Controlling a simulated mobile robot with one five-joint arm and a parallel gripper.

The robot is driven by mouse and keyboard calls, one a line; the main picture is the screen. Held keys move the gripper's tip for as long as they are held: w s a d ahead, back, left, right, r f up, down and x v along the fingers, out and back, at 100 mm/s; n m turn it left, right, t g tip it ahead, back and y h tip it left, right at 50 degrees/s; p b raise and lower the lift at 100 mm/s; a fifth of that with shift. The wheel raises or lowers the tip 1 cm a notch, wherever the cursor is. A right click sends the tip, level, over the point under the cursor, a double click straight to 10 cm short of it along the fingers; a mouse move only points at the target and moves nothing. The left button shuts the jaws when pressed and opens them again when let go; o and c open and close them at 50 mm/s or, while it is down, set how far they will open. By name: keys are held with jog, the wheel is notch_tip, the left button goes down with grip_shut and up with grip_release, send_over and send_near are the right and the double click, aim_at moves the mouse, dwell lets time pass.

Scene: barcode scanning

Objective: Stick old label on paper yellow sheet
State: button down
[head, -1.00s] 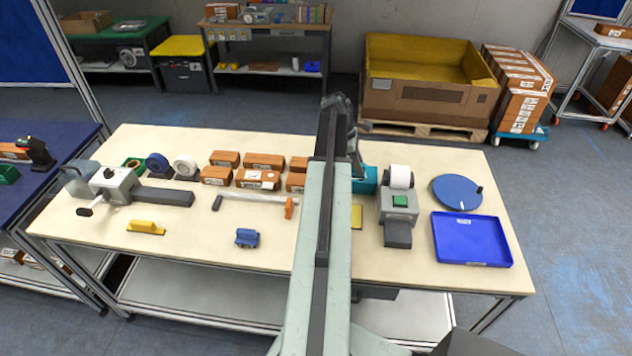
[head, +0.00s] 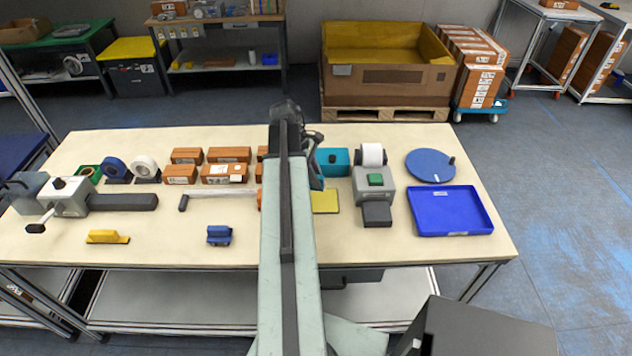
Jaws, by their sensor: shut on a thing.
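The yellow sheet (head: 326,202) lies flat on the table, just right of my arm; its left part is hidden by the arm. My gripper (head: 316,180) is at the far end of my arm, mostly hidden behind it, just beyond the sheet's left edge and left of the teal box. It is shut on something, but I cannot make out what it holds. I cannot see the old label in this view.
A grey label printer (head: 373,188) with a white roll stands right of the sheet. Beyond it are a blue tray (head: 450,211) and a blue disc (head: 430,166). A teal box (head: 333,162) stands behind the sheet. Brown boxes (head: 225,172) stand left of my arm.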

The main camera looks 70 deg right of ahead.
jog(key=b, duration=0.6)
send_over(316, 200)
jog(key=shift+f, duration=2.85)
jog(key=shift+a+f+b, duration=0.1)
jog(key=shift+f+b, duration=0.4)
jog(key=shift+f, duration=0.15)
notch_tip(316, 200, up, 7)
jog(key=p, duration=0.7)
jog(key=shift+r, duration=0.1)
